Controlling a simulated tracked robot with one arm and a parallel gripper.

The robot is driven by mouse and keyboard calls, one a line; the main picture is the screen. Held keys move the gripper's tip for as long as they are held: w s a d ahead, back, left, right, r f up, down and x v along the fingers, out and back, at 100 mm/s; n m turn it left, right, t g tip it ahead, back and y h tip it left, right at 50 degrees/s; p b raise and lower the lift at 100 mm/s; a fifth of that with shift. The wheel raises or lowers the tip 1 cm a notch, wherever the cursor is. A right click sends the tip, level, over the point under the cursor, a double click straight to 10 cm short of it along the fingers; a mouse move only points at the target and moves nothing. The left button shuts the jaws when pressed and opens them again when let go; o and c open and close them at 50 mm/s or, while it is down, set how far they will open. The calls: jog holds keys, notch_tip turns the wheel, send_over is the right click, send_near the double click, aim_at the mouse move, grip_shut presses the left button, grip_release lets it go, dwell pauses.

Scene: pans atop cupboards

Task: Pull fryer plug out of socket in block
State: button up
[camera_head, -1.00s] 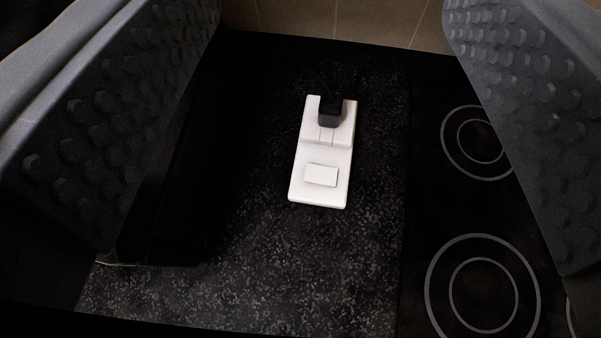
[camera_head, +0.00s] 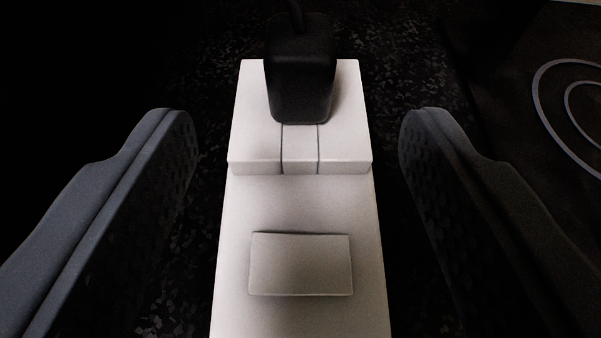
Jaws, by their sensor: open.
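The black fryer plug (camera_head: 300,75) sits in the far end of the white socket block (camera_head: 300,205), with its cord rising from the top. The block has a raised far part and a rectangular button (camera_head: 301,264) on its lower near part. My gripper (camera_head: 298,135) is open, with one finger on each side of the block. Dark gaps show between the fingers and the block. The fingertips lie a little nearer to me than the plug, and nothing is between the fingers but the block. The plug's prongs are hidden.
The block lies on a dark speckled worktop (camera_head: 395,60). A black hob with ring markings (camera_head: 570,95) is at the right. The far left is too dark to make out.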

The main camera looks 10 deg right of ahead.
aim_at(300, 69)
jog(key=b+x, duration=0.1)
jog(key=x, duration=0.8)
jog(key=shift+w+d+f, duration=0.15)
jog(key=c, duration=1)
